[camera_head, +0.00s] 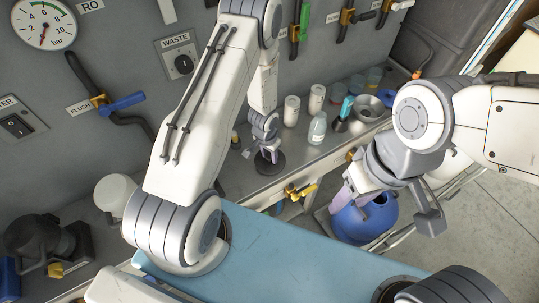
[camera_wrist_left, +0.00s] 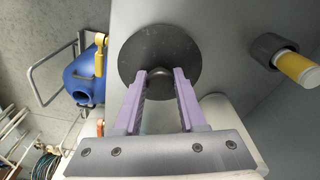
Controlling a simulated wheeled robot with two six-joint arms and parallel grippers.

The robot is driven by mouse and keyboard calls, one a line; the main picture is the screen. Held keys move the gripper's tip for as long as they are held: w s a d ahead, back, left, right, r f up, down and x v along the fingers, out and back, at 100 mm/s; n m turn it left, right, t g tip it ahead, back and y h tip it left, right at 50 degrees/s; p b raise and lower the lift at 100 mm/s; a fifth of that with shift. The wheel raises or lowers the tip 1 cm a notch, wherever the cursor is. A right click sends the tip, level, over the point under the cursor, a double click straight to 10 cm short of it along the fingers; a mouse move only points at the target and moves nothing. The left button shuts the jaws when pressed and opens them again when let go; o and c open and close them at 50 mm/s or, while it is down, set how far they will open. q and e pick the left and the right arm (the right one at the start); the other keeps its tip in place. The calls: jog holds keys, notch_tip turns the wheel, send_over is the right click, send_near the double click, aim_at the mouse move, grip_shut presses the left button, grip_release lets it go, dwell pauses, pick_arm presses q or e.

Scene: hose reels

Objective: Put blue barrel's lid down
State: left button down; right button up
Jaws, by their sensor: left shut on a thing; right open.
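The blue barrel (camera_head: 362,222) stands on the floor beside the steel counter with its top opening uncovered. It also shows at the left of the left wrist view (camera_wrist_left: 82,80). The lid (camera_head: 268,166) is a dark round disc, lying flat at the counter top. My left gripper (camera_head: 270,152) is shut on the lid's small knob; the left wrist view shows the lid (camera_wrist_left: 160,50) beyond the purple fingers (camera_wrist_left: 158,84). I cannot tell whether the lid touches the counter. My right gripper (camera_head: 388,203) is open over the blue barrel.
White jars (camera_head: 292,110), a clear bottle (camera_head: 317,130) and a metal bowl (camera_head: 368,108) stand on the counter right of the lid. A yellow valve (camera_head: 300,191) sits at the counter's front edge. A grey panel with a gauge (camera_head: 44,24) rises behind.

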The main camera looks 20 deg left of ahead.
pick_arm(q)
jog(key=shift+c, duration=2.4)
grip_release()
notch_tip(320, 180, up, 12)
jog(key=s+p, duration=0.1)
jog(key=p, duration=0.6)
notch_tip(320, 180, up, 9)
jog(key=m+y, duration=0.1)
send_over(267, 163)
jog(key=d, duration=0.4)
jog(key=s+d+r, duration=0.4)
jog(key=d+r, duration=0.1)
jog(key=r, duration=0.3)
jog(key=s+d+r+m, duration=0.1)
jog(key=s+d+r, duration=0.1)
jog(key=s+r, duration=0.3)
jog(key=s+d+r+m+g+h, duration=0.1)
jog(key=s+r, duration=0.5)
jog(key=s, duration=0.7)
jog(key=d+m, duration=0.1)
jog(key=d, duration=0.1)
jog(key=shift+s+d+h, duration=0.15)
jog(key=shift+d+h, duration=0.15)
